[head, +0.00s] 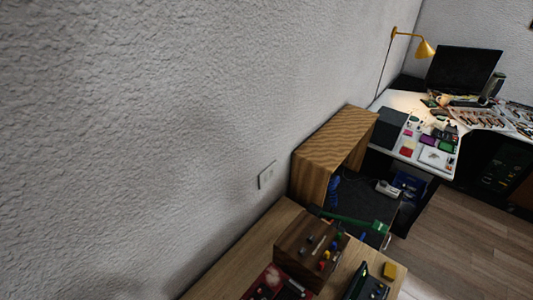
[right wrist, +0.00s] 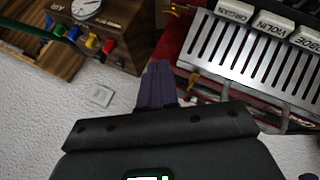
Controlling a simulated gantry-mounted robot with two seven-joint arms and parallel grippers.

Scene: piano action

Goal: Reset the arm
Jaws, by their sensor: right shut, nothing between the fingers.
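My right gripper (right wrist: 157,68) shows in the right wrist view, its dark purple fingers together with nothing between them. It is in the air between a wooden box (right wrist: 130,15) on the left and a slotted silver panel (right wrist: 240,55) on the right. I cannot tell whether the fingertips touch anything. I cannot make out either gripper in the head view. A green arm-like piece (head: 345,218) shows over the wooden box (head: 300,245) in the head view. A green rod (right wrist: 50,32) also shows at the box in the right wrist view.
The box has colored knobs (right wrist: 91,41) and a dial (right wrist: 86,8). Labelled white keys (right wrist: 273,24) top the slotted panel. A wooden table (head: 240,258) stands by the textured wall (head: 150,130). A wooden cabinet (head: 335,135) and a cluttered desk (head: 440,175) stand farther back. Bare floor lies right.

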